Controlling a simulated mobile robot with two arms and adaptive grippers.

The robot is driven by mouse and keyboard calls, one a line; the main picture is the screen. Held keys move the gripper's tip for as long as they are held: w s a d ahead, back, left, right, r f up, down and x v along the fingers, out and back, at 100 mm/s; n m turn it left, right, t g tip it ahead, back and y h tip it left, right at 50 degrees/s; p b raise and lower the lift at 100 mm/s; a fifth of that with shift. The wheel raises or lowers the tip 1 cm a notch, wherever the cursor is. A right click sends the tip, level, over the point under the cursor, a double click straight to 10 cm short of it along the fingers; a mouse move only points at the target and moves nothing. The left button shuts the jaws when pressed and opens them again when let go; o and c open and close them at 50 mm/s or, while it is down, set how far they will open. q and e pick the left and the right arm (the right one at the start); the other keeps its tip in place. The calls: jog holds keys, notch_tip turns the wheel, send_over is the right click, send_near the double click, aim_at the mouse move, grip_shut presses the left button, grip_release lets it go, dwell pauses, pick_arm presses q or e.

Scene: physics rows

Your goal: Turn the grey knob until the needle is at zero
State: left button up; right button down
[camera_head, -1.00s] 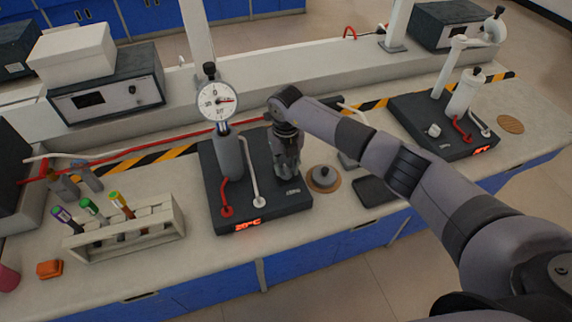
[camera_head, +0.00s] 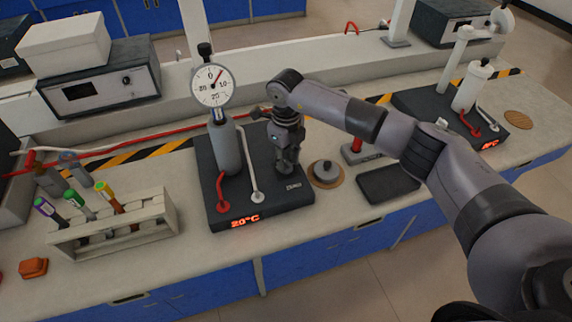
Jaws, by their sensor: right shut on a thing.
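A round white dial gauge (camera_head: 204,93) stands on a grey post at the back of a dark instrument base (camera_head: 263,205). Its red needle (camera_head: 218,77) points up and right, a little clockwise of the 0 mark at the top. My right gripper (camera_head: 288,168) points down over the right side of the base, just behind the ZERO label. It is shut on the grey knob, which the fingers hide. My left gripper is out of view.
A lidded round metal piece (camera_head: 326,171) and a dark tray (camera_head: 388,183) lie right of the base. A tube rack (camera_head: 112,229) stands at the left. A second instrument base (camera_head: 425,106) is at the right.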

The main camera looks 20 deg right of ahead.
aim_at(286, 161)
jog(key=n+b, duration=0.2)
jog(key=n, duration=0.1)
jog(key=shift+f, duration=0.1)
jog(key=shift+n+b, duration=0.75)
jog(key=shift+n, duration=0.05)
jog(key=shift+r, duration=0.2)
jog(key=c, duration=1.2)
grip_release()
notch_tip(286, 161, up, 12)
jog(key=shift+f, duration=0.1)
